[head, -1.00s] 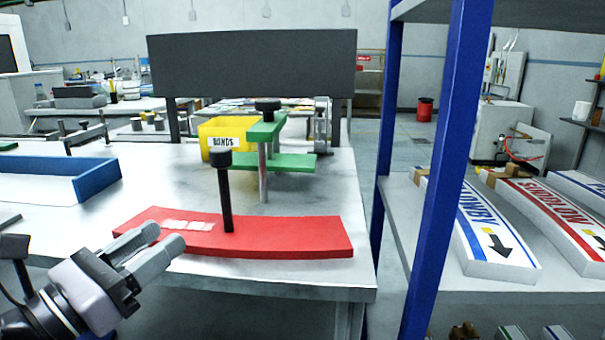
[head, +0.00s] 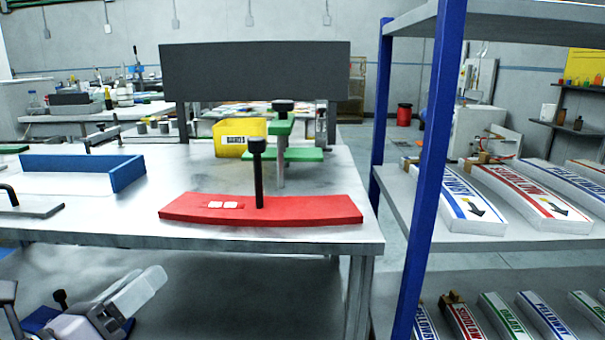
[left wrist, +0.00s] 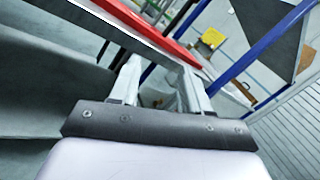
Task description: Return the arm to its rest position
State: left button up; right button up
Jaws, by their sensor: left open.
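My left gripper (head: 138,292) is at the lower left of the head view, in front of and below the table's front edge. Its jaws are open, with nothing seen between them. In the left wrist view its two fingers (left wrist: 160,82) stand apart, with the table's edge passing behind them. The red curved block (head: 310,211) lies on the table, apart from the gripper, with small white patches on top. A black post (head: 257,180) stands at it. My right gripper is out of view.
The table (head: 340,240) has a yellow bin (head: 228,148), a green stand (head: 300,155) and a blue-walled tray (head: 128,173). A blue upright (head: 432,170) of the label shelf stands at the right. Space in front of the table's edge is free.

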pick_arm(q)
notch_tip(320, 180, down, 16)
jog(key=s+n+g+y, duration=0.2)
jog(key=n+y, duration=0.2)
jog(key=n, duration=1.2)
jog(key=s+d+f+n+g+y+p, duration=0.1)
jog(key=s+d+f+n+g, duration=0.15)
jog(key=s+f+n, duration=0.5)
jog(key=s+d+f+n+g+y, duration=0.1)
jog(key=s+f+n+g, duration=0.3)
jog(key=f+n, duration=0.6)
notch_tip(320, 180, up, 14)
jog(key=s+a+t+p, duration=0.1)
jog(key=p, duration=1.5)
jog(key=shift+a+f, duration=0.15)
jog(key=shift+a, duration=0.15)
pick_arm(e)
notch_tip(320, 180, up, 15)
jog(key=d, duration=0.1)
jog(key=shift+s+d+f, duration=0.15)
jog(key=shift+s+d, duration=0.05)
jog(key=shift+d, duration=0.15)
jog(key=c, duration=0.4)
pick_arm(q)
jog(key=shift+s+a+t, duration=0.1)
jog(key=shift+s+t, duration=0.05)
jog(key=shift+t, duration=0.1)
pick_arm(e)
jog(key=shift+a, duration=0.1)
